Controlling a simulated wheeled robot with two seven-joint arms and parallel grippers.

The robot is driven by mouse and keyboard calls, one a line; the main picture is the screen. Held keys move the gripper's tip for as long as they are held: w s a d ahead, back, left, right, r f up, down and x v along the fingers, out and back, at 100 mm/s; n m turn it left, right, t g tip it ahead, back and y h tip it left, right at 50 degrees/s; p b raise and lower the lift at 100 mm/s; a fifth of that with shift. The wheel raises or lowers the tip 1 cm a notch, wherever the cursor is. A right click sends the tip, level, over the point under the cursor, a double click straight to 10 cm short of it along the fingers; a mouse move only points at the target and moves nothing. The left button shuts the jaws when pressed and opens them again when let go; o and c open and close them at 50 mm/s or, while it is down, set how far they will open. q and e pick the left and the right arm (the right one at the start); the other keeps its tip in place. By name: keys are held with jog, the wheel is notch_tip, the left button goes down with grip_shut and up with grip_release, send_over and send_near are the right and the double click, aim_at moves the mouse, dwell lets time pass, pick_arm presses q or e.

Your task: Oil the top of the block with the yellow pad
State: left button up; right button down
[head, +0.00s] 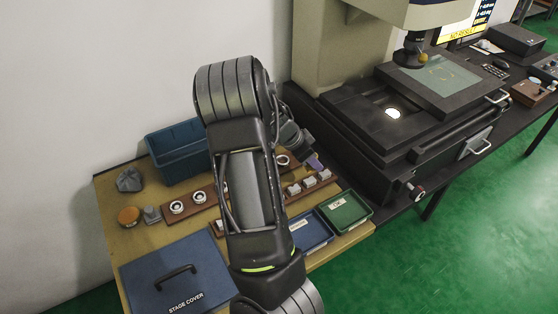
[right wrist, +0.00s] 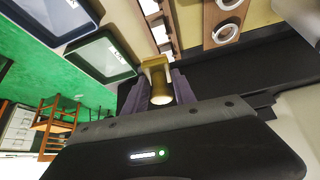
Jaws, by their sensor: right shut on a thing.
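A round orange-yellow pad (head: 128,215) lies at the left of the table, with a small grey block (head: 152,215) right beside it. Several pale grey blocks (head: 309,182) stand in a row on a brown strip right of my arm. My right gripper (head: 315,163), with purple fingers, is above the table's far right part, behind those blocks. In the right wrist view it is shut on a brass-coloured piece (right wrist: 157,80) with a pale round end. The head view does not show this piece clearly. My left gripper is not in view.
My right arm hides the table's middle. Bearing rings (head: 177,208) sit on a brown rack. A blue bin (head: 178,165), grey lump (head: 130,180), stage cover (head: 150,272), blue tray (head: 318,238) and green tray (head: 360,220) surround the work area. A large measuring machine (head: 350,130) stands right.

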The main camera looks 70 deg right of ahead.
jog(key=shift+s+d, duration=0.1)
jog(key=shift+s, duration=0.5)
jog(key=shift+f, duration=0.1)
